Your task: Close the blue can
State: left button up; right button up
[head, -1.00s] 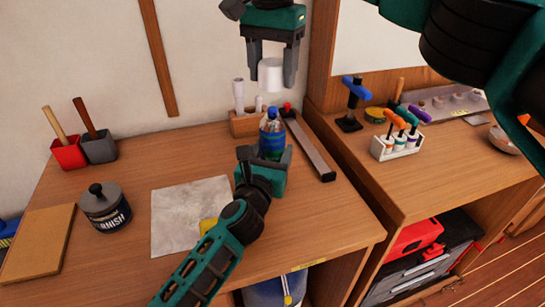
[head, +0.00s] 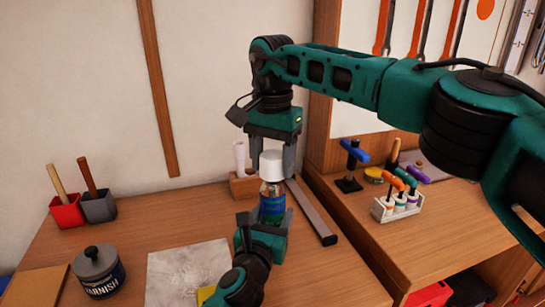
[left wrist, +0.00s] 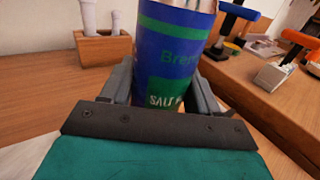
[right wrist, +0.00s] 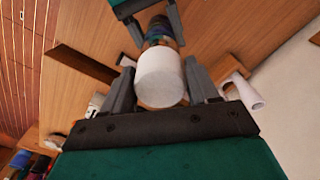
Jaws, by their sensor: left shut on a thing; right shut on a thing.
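The blue can (head: 272,203), with a blue and green label, stands upright on the bench. My left gripper (head: 262,232) is shut on its lower body; the label fills the left wrist view (left wrist: 172,50) between the fingers. The white cap (head: 271,165) is at the can's top, in line with it. My right gripper (head: 272,160) points down from above and is shut on the cap, which also shows between its fingers in the right wrist view (right wrist: 162,80).
A wooden block with white tubes (head: 242,183) and a long metal bar (head: 312,212) lie close behind and beside the can. A varnish tin (head: 98,272) and a pale sheet (head: 187,275) are at left. A white rack of colored-handled tools (head: 397,205) stands at right.

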jog(key=shift+f, duration=0.1)
jog(key=shift+f, duration=0.8)
jog(key=shift+f, duration=0.55)
jog(key=o, duration=1.1)
jog(key=shift+r, duration=0.1)
notch_tip(320, 180, up, 12)
jog(key=shift+f, duration=0.15)
